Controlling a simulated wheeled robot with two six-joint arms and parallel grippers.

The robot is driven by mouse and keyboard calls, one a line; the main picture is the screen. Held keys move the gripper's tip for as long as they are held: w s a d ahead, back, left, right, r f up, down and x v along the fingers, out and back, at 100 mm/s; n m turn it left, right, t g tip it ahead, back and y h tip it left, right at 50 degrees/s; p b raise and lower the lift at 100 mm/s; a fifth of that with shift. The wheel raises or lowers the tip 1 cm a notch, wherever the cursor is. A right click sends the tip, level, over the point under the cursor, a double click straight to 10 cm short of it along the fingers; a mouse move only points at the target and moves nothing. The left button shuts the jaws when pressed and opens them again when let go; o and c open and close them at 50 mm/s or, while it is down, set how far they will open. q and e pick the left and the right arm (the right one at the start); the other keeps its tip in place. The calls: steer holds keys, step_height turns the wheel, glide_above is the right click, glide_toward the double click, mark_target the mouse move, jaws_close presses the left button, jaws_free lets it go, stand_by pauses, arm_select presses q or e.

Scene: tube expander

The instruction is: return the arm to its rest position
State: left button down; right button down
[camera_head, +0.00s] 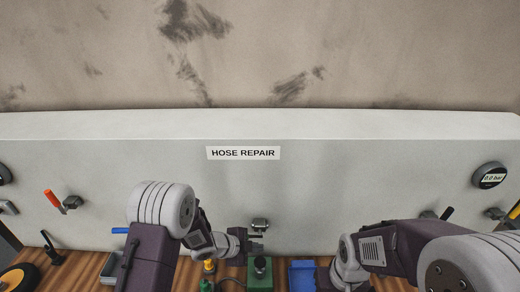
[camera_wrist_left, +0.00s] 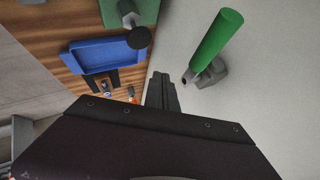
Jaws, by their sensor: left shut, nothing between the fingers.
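My left arm comes in from the left in the head view. Its gripper (camera_head: 257,244) is small there, close to the pale panel and just below a metal fitting (camera_head: 260,226). In the left wrist view the gripper's fingers (camera_wrist_left: 162,92) are together with nothing between them. They are apart from a green cylinder (camera_wrist_left: 216,40) on a grey fitting, which is to their upper right. My right arm comes in from the right in the head view and bends down to the lower edge; its gripper does not show.
A green block (camera_head: 260,281) with a dark knob and a blue tray (camera_head: 302,276) stand on the wooden bench below my left gripper. The panel carries a HOSE REPAIR label (camera_head: 243,153), a red-handled valve (camera_head: 54,202) and a gauge (camera_head: 490,176).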

arm_select(q)
steer(key=s+a+f+n+y+b, duration=0.1)
steer(key=s+a+n+y+b, duration=0.1)
steer(key=a+n+b, duration=0.1)
steer(key=s+a+f+n+y+b, duration=0.2)
steer(key=s+a+n+b, duration=0.1)
steer(key=a+n, duration=0.3)
steer(key=s+a+f+n+y+b, duration=0.1)
steer(key=s+a+n+y+b, duration=0.2)
steer(key=a, duration=0.4)
steer(key=shift+a+f+n+g+b, duration=0.3)
steer(key=shift+f+n+g+b, duration=0.1)
steer(key=shift+n+b, duration=0.45)
steer(key=s+n+g+b, duration=0.2)
steer(key=s+n, duration=0.4)
steer(key=s, duration=0.5)
steer(key=shift+s+f+g, duration=0.15)
steer(key=shift+f+g, duration=0.1)
steer(key=shift+g, duration=0.35)
steer(key=shift+n, duration=0.25)
steer(key=shift+s, duration=0.1)
